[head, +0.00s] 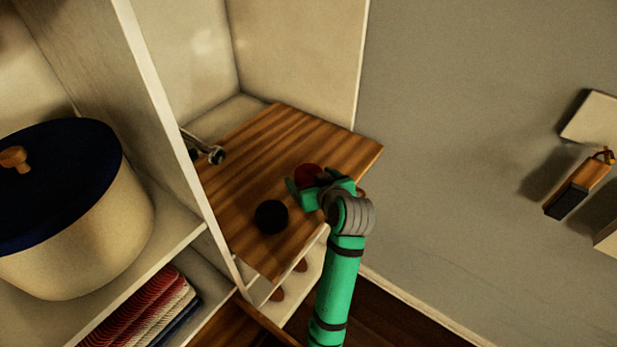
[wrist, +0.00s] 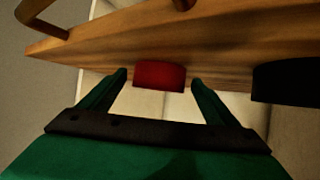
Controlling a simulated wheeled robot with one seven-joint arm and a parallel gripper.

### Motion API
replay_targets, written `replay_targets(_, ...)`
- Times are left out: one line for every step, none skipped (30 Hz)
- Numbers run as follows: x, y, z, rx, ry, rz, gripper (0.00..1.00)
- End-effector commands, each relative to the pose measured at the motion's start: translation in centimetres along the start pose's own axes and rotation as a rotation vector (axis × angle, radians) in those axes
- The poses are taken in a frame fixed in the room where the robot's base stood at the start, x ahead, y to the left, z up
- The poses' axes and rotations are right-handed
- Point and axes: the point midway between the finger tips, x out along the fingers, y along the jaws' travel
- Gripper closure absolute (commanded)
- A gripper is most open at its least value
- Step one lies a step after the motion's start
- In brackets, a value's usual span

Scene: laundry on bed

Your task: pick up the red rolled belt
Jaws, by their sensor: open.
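The red rolled belt (head: 308,175) sits on a striped wooden surface (head: 262,150) in the head view, partly hidden by my gripper. In the wrist view the red roll (wrist: 160,74) appears between the two fingertips, with a visible gap on each side. My gripper (head: 309,187) is green, open and at the belt, its fingers pointing toward it. In the wrist view my gripper (wrist: 160,78) has its dark green fingers spread on either side of the red roll. I cannot tell how deep the belt lies between them.
A black roll (head: 271,217) lies left of the gripper and shows in the wrist view (wrist: 287,81). A metal object (head: 213,153) lies at the left edge. A pale shelf holds a blue-lidded pot (head: 80,235) and folded cloths (head: 145,310). A grey wall (head: 470,130) stands right.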

Motion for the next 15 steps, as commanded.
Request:
replay_targets(0.04,0.07,0.01,0.001,0.000,0.001,0.17)
replay_targets(0.03,0.08,0.02,0.001,0.000,0.001,0.17)
replay_targets(0.02,0.09,0.02,0.001,0.000,0.001,0.17)
replay_targets(0.01,0.08,0.02,0.001,0.000,0.001,0.17)
replay_targets(0.01,0.08,0.02,0.001,0.000,0.001,0.17)
replay_targets(-0.01,0.13,0.03,0.001,0.000,0.002,0.21)
replay_targets(-0.02,0.15,0.04,0.001,0.000,0.002,0.29)
replay_targets(-0.03,0.16,0.04,0.002,0.000,0.002,0.36)
replay_targets(-0.03,0.16,0.04,0.002,0.000,0.002,0.45)
replay_targets(-0.03,0.16,0.04,0.002,0.000,0.002,0.53)
replay_targets(-0.03,0.16,0.04,0.002,0.000,0.002,0.60)
replay_targets(-0.03,0.15,0.04,0.002,0.000,0.002,0.65)
replay_targets(-0.04,0.15,0.01,0.001,0.001,0.002,0.65)
replay_targets(-0.03,0.10,0.00,0.001,0.001,0.002,0.65)
replay_targets(-0.02,0.07,-0.01,0.001,0.001,0.001,0.65)
